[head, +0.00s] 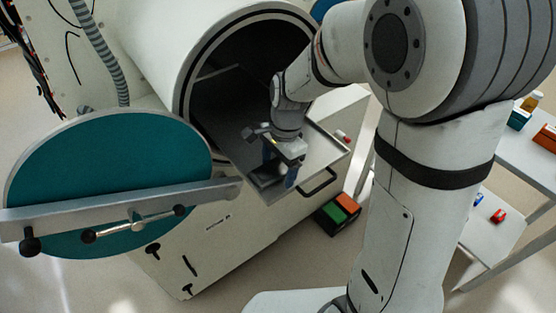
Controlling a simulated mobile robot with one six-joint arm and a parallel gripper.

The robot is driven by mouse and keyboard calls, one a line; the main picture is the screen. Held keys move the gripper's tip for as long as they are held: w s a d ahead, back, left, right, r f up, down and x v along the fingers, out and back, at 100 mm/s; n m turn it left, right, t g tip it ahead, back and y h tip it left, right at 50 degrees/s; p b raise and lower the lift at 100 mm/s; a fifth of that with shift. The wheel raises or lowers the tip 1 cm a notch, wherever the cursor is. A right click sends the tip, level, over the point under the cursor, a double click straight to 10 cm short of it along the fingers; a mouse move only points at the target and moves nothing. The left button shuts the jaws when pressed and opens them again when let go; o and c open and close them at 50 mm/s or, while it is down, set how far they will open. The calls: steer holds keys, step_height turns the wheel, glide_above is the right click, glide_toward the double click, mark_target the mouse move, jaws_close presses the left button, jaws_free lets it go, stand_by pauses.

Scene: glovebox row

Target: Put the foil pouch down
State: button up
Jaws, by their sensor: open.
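My gripper (279,172) points down over the pulled-out tray (322,155) at the mouth of the round port. Its two blue fingers are apart, so it is open. A dark grey, flat piece that looks like the foil pouch (267,181) lies at the tray's front left, just under and beside the fingers. The gripper partly covers it, and I cannot tell whether a finger touches it.
The round teal door (110,185) stands open at left, with a metal bar (120,205) across it. The port's rim (187,85) surrounds the tray's back. A box with green and orange tops (338,214) is on the floor. Shelves (515,155) stand at right.

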mark_target(284, 167)
step_height(284, 167, up, 12)
steer(key=w+d, duration=0.1)
steer(key=d, duration=0.1)
steer(key=s+d+f+n+t+h, duration=0.1)
steer(key=s+d+n+t, duration=0.3)
steer(key=s+d+n, duration=0.6)
steer(key=s+n, duration=0.1)
steer(key=s, duration=0.2)
steer(key=shift+s+d+b, duration=0.3)
